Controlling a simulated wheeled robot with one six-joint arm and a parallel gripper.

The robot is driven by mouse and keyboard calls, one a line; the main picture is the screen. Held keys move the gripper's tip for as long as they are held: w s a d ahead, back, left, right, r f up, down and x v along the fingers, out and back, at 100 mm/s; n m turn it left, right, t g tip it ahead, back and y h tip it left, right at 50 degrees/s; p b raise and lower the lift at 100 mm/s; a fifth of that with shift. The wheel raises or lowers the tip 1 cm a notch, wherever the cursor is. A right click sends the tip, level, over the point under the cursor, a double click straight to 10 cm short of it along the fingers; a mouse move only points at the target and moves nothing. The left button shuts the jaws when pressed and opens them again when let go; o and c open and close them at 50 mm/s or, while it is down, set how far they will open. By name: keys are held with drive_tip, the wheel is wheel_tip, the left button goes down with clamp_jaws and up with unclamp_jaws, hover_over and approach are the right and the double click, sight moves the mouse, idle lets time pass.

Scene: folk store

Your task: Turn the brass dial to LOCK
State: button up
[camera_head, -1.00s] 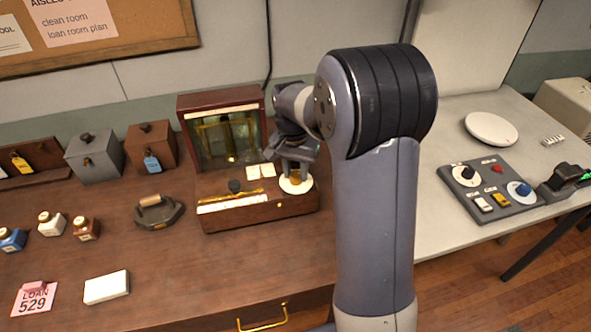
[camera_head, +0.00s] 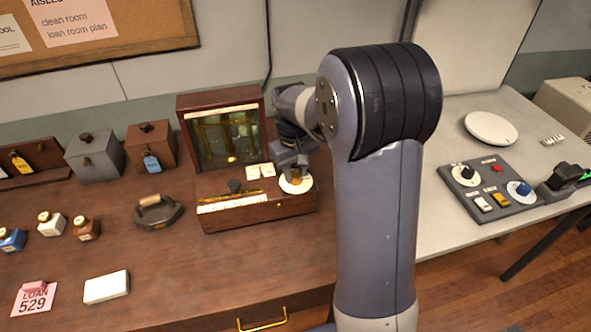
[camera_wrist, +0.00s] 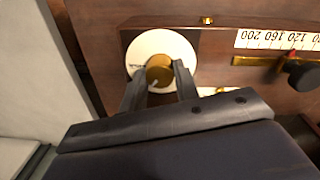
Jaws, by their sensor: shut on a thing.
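The brass dial (camera_wrist: 160,70) sits on a round white plate (camera_wrist: 148,45) with small dark lettering at its left edge, too small to read surely. The plate is on the right end of a wooden instrument box (camera_head: 262,211). My gripper (camera_wrist: 158,82) is shut on the brass dial, with one finger on each side of it in the wrist view. A pale pointer mark shows on the dial toward its lower left in that view. In the head view my gripper (camera_head: 296,172) covers much of the dial, and the white plate (camera_head: 296,185) shows around it.
The box also has a numbered scale (camera_head: 232,204), a black knob (camera_head: 234,186) and a glass-fronted upright case (camera_head: 224,130). A flat iron (camera_head: 158,212) stands left of it. A grey control panel (camera_head: 490,188) lies on the right table. The front of the wooden table is mostly clear.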

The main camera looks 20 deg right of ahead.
sight(295, 176)
drive_tip(key=n, duration=0.4)
drive_tip(key=shift+n, duration=2.1)
drive_tip(key=o, duration=1)
drive_tip(key=shift+c, duration=0.2)
wheel_tip(295, 176, up, 11)
drive_tip(key=shift+s+b, duration=0.2)
drive_tip(key=shift+b, duration=0.2)
drive_tip(key=shift+a+f, duration=0.1)
drive_tip(key=shift+f, duration=0.05)
